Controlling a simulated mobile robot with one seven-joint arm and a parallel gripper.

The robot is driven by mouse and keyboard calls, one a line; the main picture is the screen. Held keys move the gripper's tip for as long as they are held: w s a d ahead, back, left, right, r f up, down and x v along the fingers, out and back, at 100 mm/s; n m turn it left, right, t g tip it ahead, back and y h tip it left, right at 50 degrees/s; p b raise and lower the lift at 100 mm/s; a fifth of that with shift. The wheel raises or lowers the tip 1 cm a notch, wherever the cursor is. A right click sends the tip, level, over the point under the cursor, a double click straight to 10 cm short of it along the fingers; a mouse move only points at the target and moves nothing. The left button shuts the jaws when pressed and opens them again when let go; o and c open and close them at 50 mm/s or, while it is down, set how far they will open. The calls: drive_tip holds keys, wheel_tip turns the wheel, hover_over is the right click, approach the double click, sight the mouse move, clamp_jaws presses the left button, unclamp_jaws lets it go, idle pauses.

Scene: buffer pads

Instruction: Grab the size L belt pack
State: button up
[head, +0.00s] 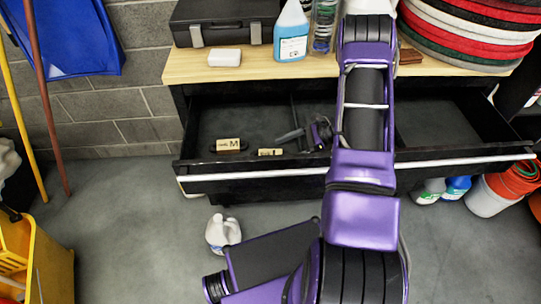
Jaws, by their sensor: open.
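The open drawer (255,180) of the workbench holds two small items with cream labels on dark bodies. The left one reads M, the size M pack (228,146). The other, the size L pack (270,152), lies to its right near the drawer's front; its letter is small but looks like L, and its dark body hardly shows. My gripper (303,138) is open inside the drawer, just right of and behind the L-labelled pack. It looks apart from it, though the gap is hard to judge. My arm hides part of the drawer.
The wooden bench top (200,68) above the drawer carries a black case (225,22), a white block (225,57), a blue bottle (291,38) and stacked round pads (470,30). A white jug (222,232) stands on the floor. A yellow bucket (40,260) is at left.

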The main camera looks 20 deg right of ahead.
drive_tip(key=shift+x, duration=1.55)
drive_tip(key=shift+s+r, duration=0.1)
drive_tip(key=c, duration=1.5)
